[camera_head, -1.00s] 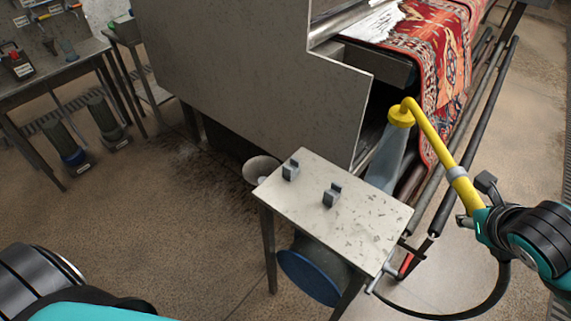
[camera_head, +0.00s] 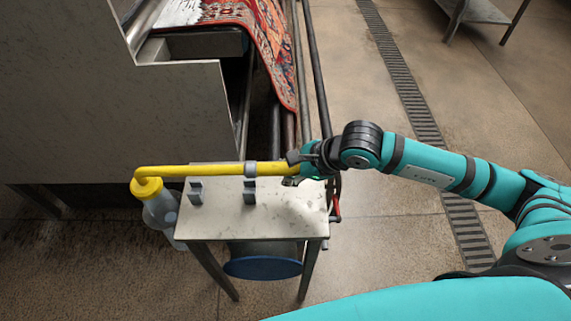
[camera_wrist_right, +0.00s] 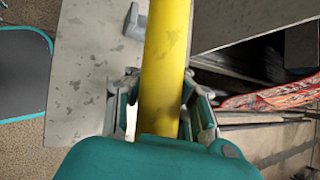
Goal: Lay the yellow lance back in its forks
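The yellow lance (camera_head: 205,170) is in my right gripper (camera_head: 303,168), which is shut around its right end. The lance lies nearly level in the head view, its bent yellow head (camera_head: 146,188) hanging past the table's left edge. Two small grey forks, the left one (camera_head: 196,192) and the right one (camera_head: 249,192), stand on the metal table just below the lance in the picture. The lance looks raised above them, not in them. In the right wrist view the lance (camera_wrist_right: 165,60) runs between my fingers, beside one grey fork (camera_wrist_right: 137,20). My left gripper is out of view.
The small metal table (camera_head: 290,215) has a blue-rimmed drum (camera_head: 262,267) beneath it. A large grey machine (camera_head: 110,120) with a red patterned rug (camera_head: 265,40) stands behind. A pale see-through cone (camera_head: 160,208) hangs below the lance head.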

